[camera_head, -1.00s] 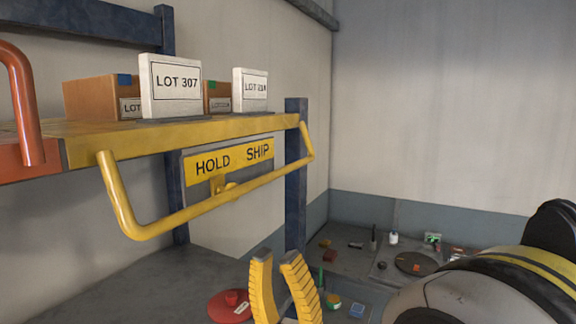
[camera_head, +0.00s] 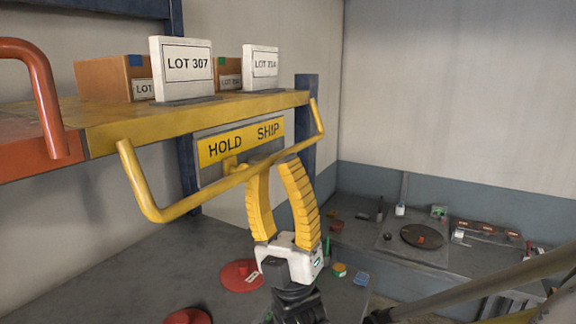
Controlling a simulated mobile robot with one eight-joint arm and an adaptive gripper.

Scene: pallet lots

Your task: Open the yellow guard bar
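The yellow guard bar (camera_head: 205,195) hangs along the front edge of the yellow shelf (camera_head: 195,118), its two ends meeting the shelf edge at left and right. My gripper (camera_head: 272,162) has yellow ribbed fingers pointing up. The fingertips are at the right half of the bar, one on each side of it as seen here, with a gap between them. I cannot tell whether they touch the bar. A HOLD / SHIP sign (camera_head: 242,141) shows behind the bar.
On the shelf stand brown boxes (camera_head: 115,78) and white cards, LOT 307 (camera_head: 186,68) and another (camera_head: 262,66). A red-orange bar (camera_head: 44,95) is at left. Below lie a red disc (camera_head: 241,275) and a grey surface with small items. A blue post (camera_head: 306,120) stands at right.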

